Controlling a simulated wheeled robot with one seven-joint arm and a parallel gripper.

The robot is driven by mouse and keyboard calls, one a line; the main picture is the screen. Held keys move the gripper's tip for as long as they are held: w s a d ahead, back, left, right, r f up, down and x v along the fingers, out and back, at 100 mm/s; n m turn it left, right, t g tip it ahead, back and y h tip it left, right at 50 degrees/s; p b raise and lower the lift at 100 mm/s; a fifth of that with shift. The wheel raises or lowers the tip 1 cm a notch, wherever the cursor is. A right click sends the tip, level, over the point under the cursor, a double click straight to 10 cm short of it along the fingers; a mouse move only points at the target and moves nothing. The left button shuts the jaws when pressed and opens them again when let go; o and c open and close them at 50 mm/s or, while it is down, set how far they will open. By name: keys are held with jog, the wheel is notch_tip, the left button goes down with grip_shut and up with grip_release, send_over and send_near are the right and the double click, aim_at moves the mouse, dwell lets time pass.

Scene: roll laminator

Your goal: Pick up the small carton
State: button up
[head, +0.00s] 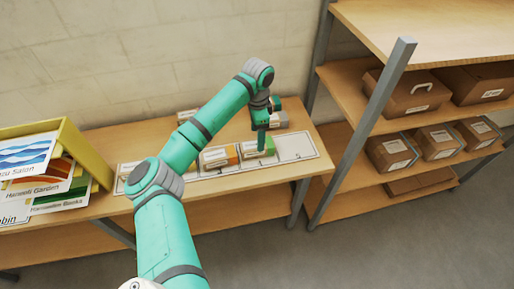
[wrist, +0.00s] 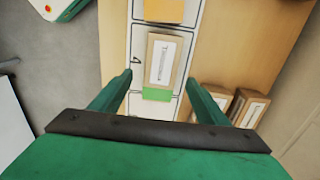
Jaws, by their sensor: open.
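A small tan carton (wrist: 162,62) with a white label and a green end lies on a marked strip, between my fingertips in the wrist view. In the head view it shows as the carton (head: 248,154) at my fingers, partly hidden by them. My gripper (wrist: 160,80) is open, one finger to each side of the carton with gaps, and nothing is held. It points down in the head view (head: 262,146). How far the fingertips are above the strip is hard to tell.
An orange-ended carton (head: 218,157) lies just left on the same strip (head: 296,147). More cartons (wrist: 245,107) lie behind, near the wall. A yellow sign holder (head: 82,155) stands at the bench's left. A shelf rack with a grey post (head: 370,115) and brown boxes stands right.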

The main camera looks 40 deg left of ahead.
jog(key=shift+a+f, duration=0.1)
jog(key=shift+f, duration=3.15)
jog(key=shift+c, duration=0.6)
jog(key=c, duration=1.1)
jog(key=shift+r, duration=0.1)
